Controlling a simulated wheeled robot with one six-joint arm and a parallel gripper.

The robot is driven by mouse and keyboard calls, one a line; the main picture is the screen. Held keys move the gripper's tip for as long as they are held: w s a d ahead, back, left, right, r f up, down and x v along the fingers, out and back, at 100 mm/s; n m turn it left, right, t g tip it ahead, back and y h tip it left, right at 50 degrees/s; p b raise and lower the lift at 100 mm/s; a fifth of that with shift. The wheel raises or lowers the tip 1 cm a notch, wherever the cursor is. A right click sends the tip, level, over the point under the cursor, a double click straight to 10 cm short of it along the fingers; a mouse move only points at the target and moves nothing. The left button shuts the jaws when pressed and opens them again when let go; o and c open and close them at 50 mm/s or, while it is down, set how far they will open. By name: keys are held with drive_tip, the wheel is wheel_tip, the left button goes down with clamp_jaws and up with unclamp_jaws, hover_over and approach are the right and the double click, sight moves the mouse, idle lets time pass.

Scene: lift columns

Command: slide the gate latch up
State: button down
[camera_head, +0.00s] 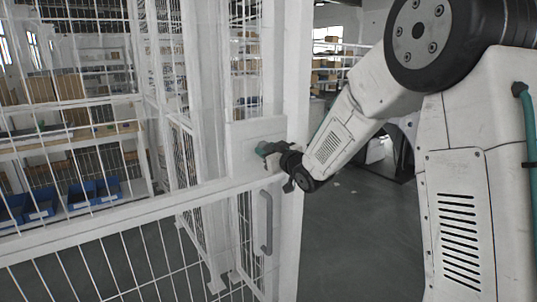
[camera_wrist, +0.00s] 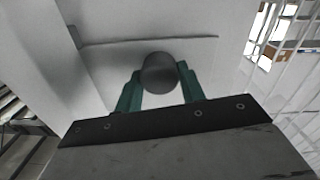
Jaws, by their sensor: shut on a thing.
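The gate latch shows in the wrist view as a round dark grey knob (camera_wrist: 159,72) in front of a pale plate (camera_wrist: 110,62). My gripper (camera_wrist: 159,88) is shut on the knob, with one green finger on each side of it. In the head view my gripper (camera_head: 264,150) reaches the white latch plate (camera_head: 240,140) on the gate from the right. There the knob is hidden by my fingers and wrist. The white mesh gate (camera_head: 110,215) stands upright across the left of the view.
A grey vertical handle (camera_head: 267,222) is on the gate just below the latch plate. A white post (camera_head: 297,75) stands right beside the plate. Shelves with blue bins (camera_head: 95,192) are behind the mesh. Open grey floor (camera_head: 350,235) lies right of the post.

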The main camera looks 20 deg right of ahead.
drive_tip(key=c, duration=0.9)
unclamp_jaws()
drive_tip(key=shift+r, duration=0.25)
drive_tip(key=shift+o, duration=0.2)
drive_tip(key=v, duration=0.7)
drive_tip(key=shift+s, duration=0.4)
drive_tip(key=shift+d, duration=0.1)
drive_tip(key=shift+f, duration=0.1)
